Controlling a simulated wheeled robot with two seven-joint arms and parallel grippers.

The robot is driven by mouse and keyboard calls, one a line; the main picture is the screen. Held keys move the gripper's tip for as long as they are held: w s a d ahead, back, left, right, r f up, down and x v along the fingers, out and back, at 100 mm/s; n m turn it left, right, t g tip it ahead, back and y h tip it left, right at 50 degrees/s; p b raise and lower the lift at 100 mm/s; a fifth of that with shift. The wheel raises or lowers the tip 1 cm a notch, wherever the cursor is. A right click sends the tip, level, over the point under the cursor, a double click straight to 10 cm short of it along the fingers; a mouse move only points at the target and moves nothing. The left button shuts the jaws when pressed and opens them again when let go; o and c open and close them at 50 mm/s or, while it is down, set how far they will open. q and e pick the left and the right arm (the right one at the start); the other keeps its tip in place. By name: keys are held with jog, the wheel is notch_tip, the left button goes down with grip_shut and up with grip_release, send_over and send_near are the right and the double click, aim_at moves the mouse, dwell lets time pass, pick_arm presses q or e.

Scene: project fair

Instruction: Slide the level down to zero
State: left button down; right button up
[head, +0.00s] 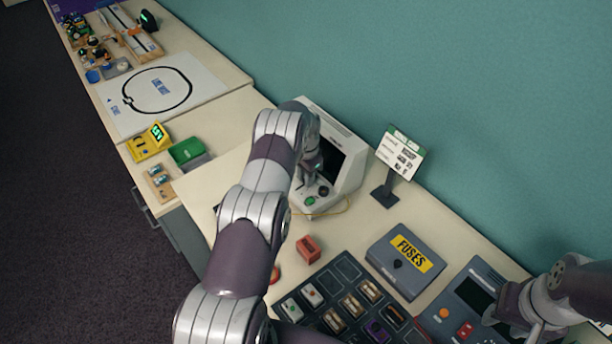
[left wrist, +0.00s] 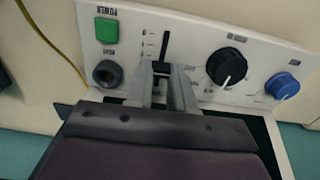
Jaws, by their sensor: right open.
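The white console (head: 347,180) with a dark screen stands against the wall in the head view. Its control panel fills the left wrist view, with a dark vertical slot (left wrist: 165,42) beside small scale marks. The slider's dark knob (left wrist: 162,69) sits below the exposed slot, between the grey fingers of my left gripper (left wrist: 163,72). The fingers look closed against both sides of the knob; they hide the slot's lower end. In the head view my left gripper (head: 309,170) is at the console's front, partly hidden by my arm. My right gripper (head: 490,312) is open, over the grey control box.
Beside the slot are a green power button (left wrist: 106,30), a black round socket (left wrist: 107,73), a black dial (left wrist: 227,67) and a blue knob (left wrist: 282,86). A sign stand (head: 385,192), fuses box (head: 392,282) and red block (head: 308,249) are nearby.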

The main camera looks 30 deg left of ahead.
aim_at(295, 191)
pick_arm(q)
jog(key=s, duration=0.1)
jog(key=s+a+p, duration=0.1)
jog(key=s, duration=0.1)
jog(key=shift+s+a+r+p, duration=0.1)
jog(key=shift+a+r+p, duration=0.1)
jog(key=shift+p, duration=0.1)
jog(key=shift+s+f, duration=0.15)
jog(key=shift+f, duration=0.1)
jog(key=c, duration=1.1)
grip_release()
jog(key=shift+o, duration=0.7)
jog(key=shift+s+a, duration=0.15)
jog(key=shift+s, duration=0.1)
jog(key=shift+w+r+b, duration=0.15)
jog(key=shift+r+b, duration=0.15)
jog(key=shift+r, duration=0.1)
notch_tip(295, 191, up, 12)
jog(key=b, duration=0.4)
